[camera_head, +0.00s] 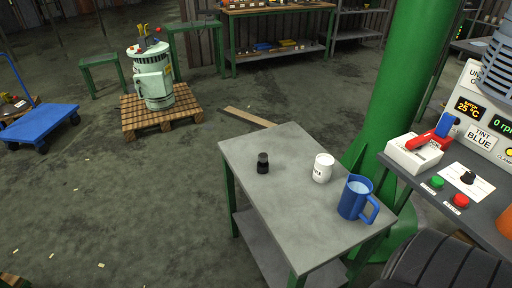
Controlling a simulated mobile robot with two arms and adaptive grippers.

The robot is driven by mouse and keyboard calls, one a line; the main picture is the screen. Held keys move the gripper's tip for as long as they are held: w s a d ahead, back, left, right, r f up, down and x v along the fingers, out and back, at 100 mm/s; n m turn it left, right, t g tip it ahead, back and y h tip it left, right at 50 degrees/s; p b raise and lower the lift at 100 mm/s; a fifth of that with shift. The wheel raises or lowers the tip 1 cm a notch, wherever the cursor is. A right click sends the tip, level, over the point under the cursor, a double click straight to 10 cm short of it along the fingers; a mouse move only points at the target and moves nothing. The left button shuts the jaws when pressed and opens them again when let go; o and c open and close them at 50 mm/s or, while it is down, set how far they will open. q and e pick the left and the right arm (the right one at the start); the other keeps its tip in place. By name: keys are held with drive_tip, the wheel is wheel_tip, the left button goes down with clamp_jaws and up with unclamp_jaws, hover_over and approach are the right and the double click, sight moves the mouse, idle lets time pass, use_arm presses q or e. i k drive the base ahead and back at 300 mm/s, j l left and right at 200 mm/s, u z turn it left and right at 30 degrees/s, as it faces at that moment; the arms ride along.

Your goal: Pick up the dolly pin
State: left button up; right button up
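A blue flat dolly (42,124) with a tall blue handle and dark wheels stands on the floor at the far left. I cannot make out a dolly pin on it for certain at this size. No gripper of mine shows in this view, so I cannot see either one's position or state.
A grey table (290,205) with green legs holds a small black bottle (263,164), a white jar (323,168) and a blue mug (356,198). A pale green drum (154,88) stands on a wooden pallet (131,118). A green column (394,95) and control console (462,205) are right. The left floor is mostly clear.

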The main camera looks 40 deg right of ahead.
sight(263, 157)
drive_tip(key=i+j+z, duration=0.1)
drive_tip(key=i+z, duration=0.35)
drive_tip(key=i+j+z, duration=0.15)
drive_tip(key=z, duration=0.35)
drive_tip(key=i+j+z, duration=0.55)
drive_tip(key=j+z, duration=0.15)
drive_tip(key=z, duration=0.2)
drive_tip(key=i+j+z, duration=0.15)
drive_tip(key=j+z, duration=1.25)
drive_tip(key=i+j, duration=0.05)
drive_tip(key=j, duration=0.05)
